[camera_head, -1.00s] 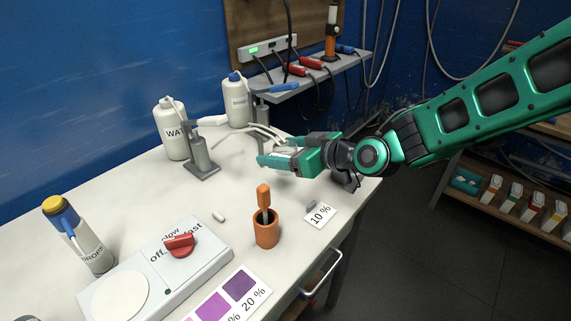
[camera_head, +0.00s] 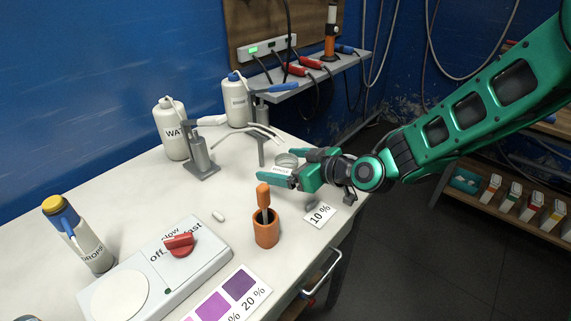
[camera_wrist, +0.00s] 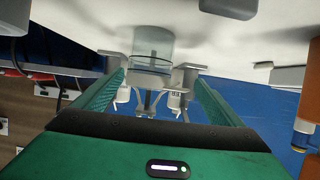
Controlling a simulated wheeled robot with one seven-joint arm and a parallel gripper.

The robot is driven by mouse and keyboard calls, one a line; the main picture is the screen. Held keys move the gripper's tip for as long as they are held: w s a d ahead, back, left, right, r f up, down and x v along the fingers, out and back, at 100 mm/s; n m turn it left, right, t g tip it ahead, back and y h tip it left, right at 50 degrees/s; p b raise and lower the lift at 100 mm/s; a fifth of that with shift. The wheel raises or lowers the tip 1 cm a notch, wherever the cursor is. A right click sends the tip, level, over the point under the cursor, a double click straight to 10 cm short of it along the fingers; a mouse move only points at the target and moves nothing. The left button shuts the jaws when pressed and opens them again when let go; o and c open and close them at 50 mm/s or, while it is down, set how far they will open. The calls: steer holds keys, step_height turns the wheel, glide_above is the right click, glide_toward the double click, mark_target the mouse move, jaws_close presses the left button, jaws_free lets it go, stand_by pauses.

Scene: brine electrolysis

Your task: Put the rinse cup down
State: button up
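The rinse cup (camera_head: 287,158) is a small clear, greyish cup near the table's right edge, partly hidden by my gripper. It appears to stand on the white table. In the wrist view the cup (camera_wrist: 153,46) lies just past the fingertips, against the pale tabletop, with a gap to each finger. My gripper (camera_head: 285,164) is green and open, its fingers spread wide to either side of the cup. In the wrist view my gripper (camera_wrist: 160,82) holds nothing between its fingers. A small printed label (camera_head: 281,170) shows by the near finger, mostly covered.
An orange pot (camera_head: 266,232) with an orange-handled tool stands in front of my gripper. A 10 % card (camera_head: 320,214) lies at the right edge. Two metal stands and white bottles (camera_head: 172,130) are behind left. A stirrer plate (camera_head: 160,268) and dropper bottle (camera_head: 85,240) fill the front left.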

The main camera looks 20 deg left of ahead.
steer(key=shift+d+r, duration=0.1)
steer(key=shift+r, duration=0.05)
steer(key=v, duration=1.1)
steer(key=shift+d, duration=0.35)
steer(key=shift+s+r, duration=0.1)
steer(key=shift+s, duration=0.05)
steer(key=d+f+m+h, duration=0.2)
steer(key=d+m+h, duration=0.2)
steer(key=d, duration=1.1)
steer(key=d+f+m+h, duration=0.25)
steer(key=d+h, duration=0.25)
steer(key=d, duration=0.9)
steer(key=s+d+r+m+g+h, duration=0.25)
steer(key=s+d+m, duration=0.4)
steer(key=d, duration=0.65)
steer(key=s+d+m+g, duration=0.1)
steer(key=s+d+m, duration=0.2)
steer(key=s, duration=0.5)
steer(key=s+d+r+m+g, duration=0.1)
steer(key=s+d+m, duration=0.3)
steer(key=s, duration=0.4)
steer(key=shift+d+r+g+h, duration=0.2)
steer(key=shift+d+g+h, duration=0.2)
steer(key=shift+d, duration=0.4)
